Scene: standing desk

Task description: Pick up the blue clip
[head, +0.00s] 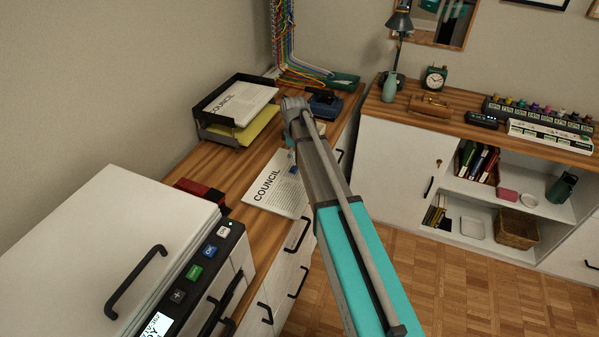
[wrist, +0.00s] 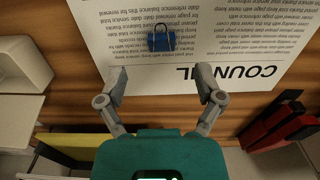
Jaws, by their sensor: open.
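The blue clip (wrist: 161,41) is a small blue binder clip with dark wire handles. It lies on the printed "COUNCIL" sheet (wrist: 215,45) on the wooden desk top. In the head view the clip (head: 293,169) is a small blue spot on the sheet (head: 272,195), beside my arm. My gripper (wrist: 161,76) is open and empty, its two fingers spread apart. In the wrist view the clip lies ahead of the gap between the fingertips, not between them. My arm hides most of my gripper in the head view.
A black paper tray (head: 202,122) with a yellow folder (head: 250,135) stands at the back left of the desk. A red item (head: 200,192) and a white machine (head: 110,240) are nearer. In the wrist view a red object (wrist: 277,125) is right of my gripper.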

